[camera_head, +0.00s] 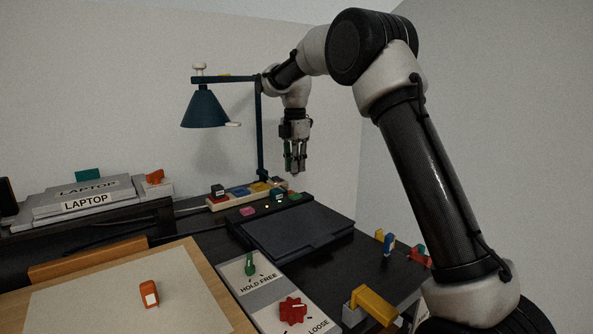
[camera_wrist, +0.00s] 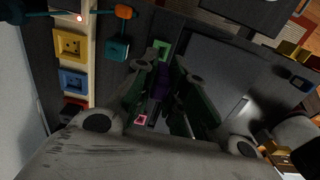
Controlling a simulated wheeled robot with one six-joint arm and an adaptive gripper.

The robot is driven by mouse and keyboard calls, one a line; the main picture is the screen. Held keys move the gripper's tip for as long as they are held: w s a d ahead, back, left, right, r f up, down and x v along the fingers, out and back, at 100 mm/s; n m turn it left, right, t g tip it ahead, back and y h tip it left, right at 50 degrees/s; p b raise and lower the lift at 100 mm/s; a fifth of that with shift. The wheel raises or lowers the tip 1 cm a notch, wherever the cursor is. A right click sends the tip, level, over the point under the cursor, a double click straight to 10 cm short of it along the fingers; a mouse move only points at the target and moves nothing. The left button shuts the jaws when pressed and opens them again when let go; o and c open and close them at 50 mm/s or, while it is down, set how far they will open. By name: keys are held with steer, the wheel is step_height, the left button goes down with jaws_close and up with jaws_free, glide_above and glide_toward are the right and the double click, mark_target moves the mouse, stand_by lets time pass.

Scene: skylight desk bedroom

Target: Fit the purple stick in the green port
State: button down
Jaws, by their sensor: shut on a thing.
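My gripper (camera_head: 295,168) hangs pointing down above the back of the dark desk. In the wrist view its green-padded fingers (camera_wrist: 168,74) are closed around the purple stick (camera_wrist: 161,82), which is dark and partly hidden by them. The stick is too small to make out in the head view. In the head view the green port (camera_head: 295,196) lies below my gripper. The stick appears apart from the port and above it.
A pink port (camera_wrist: 141,118) is in the same row. A strip of coloured sockets (camera_head: 239,195) runs behind, with a teal block (camera_wrist: 117,48) beside it. A blue lamp (camera_head: 205,108) stands left of my gripper. A dark flat panel (camera_head: 300,232) lies in front.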

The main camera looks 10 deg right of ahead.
steer(key=shift+f, duration=0.15)
steer(key=shift+f, duration=2.8)
steer(key=shift+f, duration=0.5)
steer(key=c, duration=1.4)
jaws_free()
steer(key=shift+o, duration=0.2)
step_height(320, 180, up, 12)
